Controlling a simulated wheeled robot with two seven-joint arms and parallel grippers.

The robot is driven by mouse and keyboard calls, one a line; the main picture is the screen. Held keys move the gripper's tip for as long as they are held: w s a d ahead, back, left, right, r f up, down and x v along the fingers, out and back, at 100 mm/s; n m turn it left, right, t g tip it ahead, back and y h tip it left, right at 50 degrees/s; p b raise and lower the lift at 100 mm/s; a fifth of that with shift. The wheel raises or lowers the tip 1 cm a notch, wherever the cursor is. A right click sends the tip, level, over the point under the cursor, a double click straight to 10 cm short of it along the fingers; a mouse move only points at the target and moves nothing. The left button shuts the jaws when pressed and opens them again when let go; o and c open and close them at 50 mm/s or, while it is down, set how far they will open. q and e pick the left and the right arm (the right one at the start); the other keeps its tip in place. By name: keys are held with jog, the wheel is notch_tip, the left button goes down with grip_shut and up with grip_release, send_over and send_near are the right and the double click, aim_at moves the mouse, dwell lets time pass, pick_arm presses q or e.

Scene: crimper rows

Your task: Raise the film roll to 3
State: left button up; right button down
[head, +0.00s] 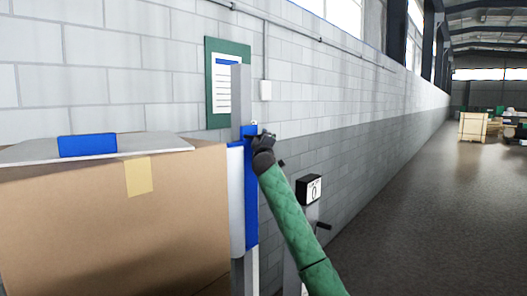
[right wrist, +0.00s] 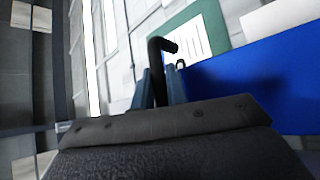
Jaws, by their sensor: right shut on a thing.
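The white film roll (head: 236,200) stands upright beside a blue carriage (head: 251,205) on a grey mast (head: 240,100), right of a large wrapped-looking box. My right gripper (head: 264,145) is at the top of the carriage, its arm coming up from the lower right. In the right wrist view its two fingers (right wrist: 160,90) are shut on a black bent handle (right wrist: 158,58). A small black display box (head: 309,190) right of the mast reads 0. My left gripper is out of view.
A large cardboard box (head: 100,220) with a grey plate (head: 30,152) and a blue block (head: 87,145) on top fills the left. A green board (head: 215,110) hangs on the wall behind the mast. Open floor (head: 430,200) lies to the right.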

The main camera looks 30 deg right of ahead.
notch_tip(320, 180, up, 3)
jog(key=shift+f, duration=0.1)
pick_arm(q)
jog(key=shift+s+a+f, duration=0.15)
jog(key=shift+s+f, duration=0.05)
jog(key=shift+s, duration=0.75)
pick_arm(e)
jog(key=shift+r, duration=0.35)
jog(key=c, duration=1.4)
grip_release()
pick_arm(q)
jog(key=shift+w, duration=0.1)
pick_arm(e)
jog(key=shift+f, duration=0.1)
jog(key=shift+s+a+f, duration=0.2)
jog(key=shift+s+f, duration=0.1)
jog(key=shift+f, duration=0.05)
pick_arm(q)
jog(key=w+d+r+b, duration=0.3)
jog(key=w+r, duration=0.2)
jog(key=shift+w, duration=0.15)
pick_arm(e)
jog(key=v, duration=0.6)
jog(key=shift+s+a, duration=0.2)
jog(key=shift+s, duration=0.2)
